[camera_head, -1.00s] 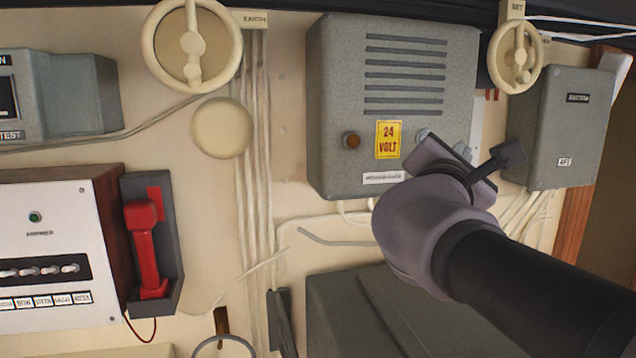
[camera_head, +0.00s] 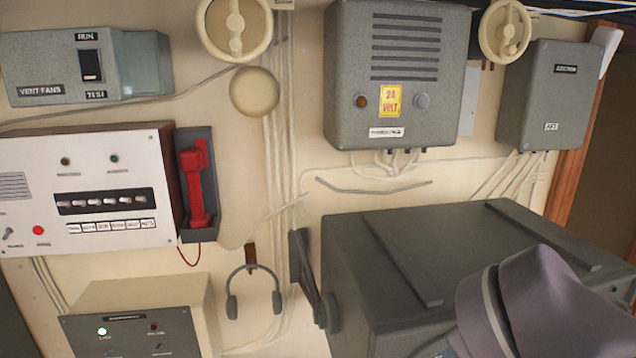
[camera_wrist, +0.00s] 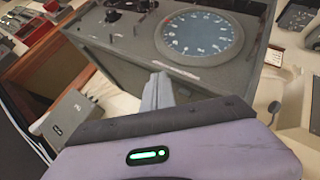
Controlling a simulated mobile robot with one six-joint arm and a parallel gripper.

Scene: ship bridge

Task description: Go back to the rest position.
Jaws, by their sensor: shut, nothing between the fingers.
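My gripper (camera_wrist: 158,88) shows in the wrist view as light grey fingers close together, with nothing between them. Beyond it in that view is a grey console with a round dark dial (camera_wrist: 200,35). In the head view my purple-grey wrist is at the lower right, in front of a large dark grey cabinet (camera_head: 375,270). The fingers are not clearly visible there.
A grey 24 volt box (camera_head: 400,75) and a grey junction box (camera_head: 553,95) are on the wall. A red handset (camera_head: 195,185) hangs beside a white panel (camera_head: 85,190). Headphones (camera_head: 252,292) hang lower down.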

